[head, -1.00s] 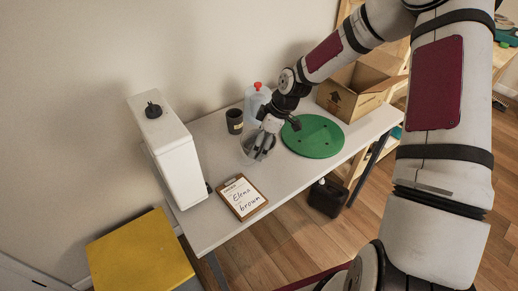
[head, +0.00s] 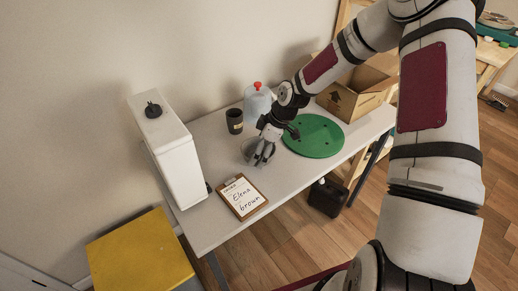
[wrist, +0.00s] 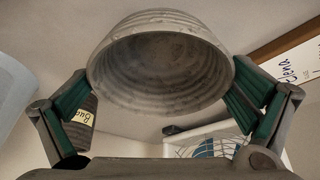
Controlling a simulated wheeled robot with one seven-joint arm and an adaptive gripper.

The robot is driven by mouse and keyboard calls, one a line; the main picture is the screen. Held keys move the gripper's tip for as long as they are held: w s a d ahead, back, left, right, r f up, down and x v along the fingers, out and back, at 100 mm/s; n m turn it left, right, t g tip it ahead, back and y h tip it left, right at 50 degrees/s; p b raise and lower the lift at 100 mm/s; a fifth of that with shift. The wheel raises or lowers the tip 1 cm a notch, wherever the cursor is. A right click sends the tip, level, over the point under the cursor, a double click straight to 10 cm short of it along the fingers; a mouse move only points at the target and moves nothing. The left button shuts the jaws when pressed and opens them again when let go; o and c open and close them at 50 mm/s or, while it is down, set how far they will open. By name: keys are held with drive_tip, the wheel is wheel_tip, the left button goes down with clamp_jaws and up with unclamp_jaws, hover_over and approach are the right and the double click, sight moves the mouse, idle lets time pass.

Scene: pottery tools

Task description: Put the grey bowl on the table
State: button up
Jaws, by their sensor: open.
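The grey bowl (head: 246,147) is at the table's (head: 215,225) left-middle part, partly hidden by my gripper (head: 265,155) in the head view. In the wrist view the ridged grey bowl (wrist: 160,55) fills the upper middle, its hollow inside facing the camera. My gripper (wrist: 162,85) is open, with one finger on each side of the bowl, close to its wall. I cannot tell whether the fingers touch it. The bowl looks to be at the tabletop, though its base is hidden.
A dark labelled cup (head: 235,121) and a clear jug with a red cap (head: 258,100) stand behind the bowl. A green round board (head: 313,136) lies to the right, a cardboard box (head: 355,95) beyond it. A clipboard (head: 241,196) lies in front; a white upright unit (head: 165,150) stands left.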

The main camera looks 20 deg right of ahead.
drive_tip(key=p+v, duration=0.1)
drive_tip(key=v, duration=1.1)
drive_tip(key=s+a+r+m+h, duration=0.1)
drive_tip(key=s+r+m+h, duration=0.55)
drive_tip(key=s+r, duration=1)
drive_tip(key=s+a+r+m+t+y, duration=0.1)
drive_tip(key=s+r+m, duration=0.2)
drive_tip(key=s, duration=0.3)
drive_tip(key=s+a+r+m+t+y, duration=0.1)
drive_tip(key=s+r+m, duration=0.1)
drive_tip(key=s, duration=0.5)
drive_tip(key=shift+s+a+r+m+t, duration=0.3)
drive_tip(key=shift+s+a+r+m, duration=0.1)
drive_tip(key=shift+m, duration=0.15)
drive_tip(key=shift+w+y, duration=0.1)
drive_tip(key=shift+y, duration=0.15)
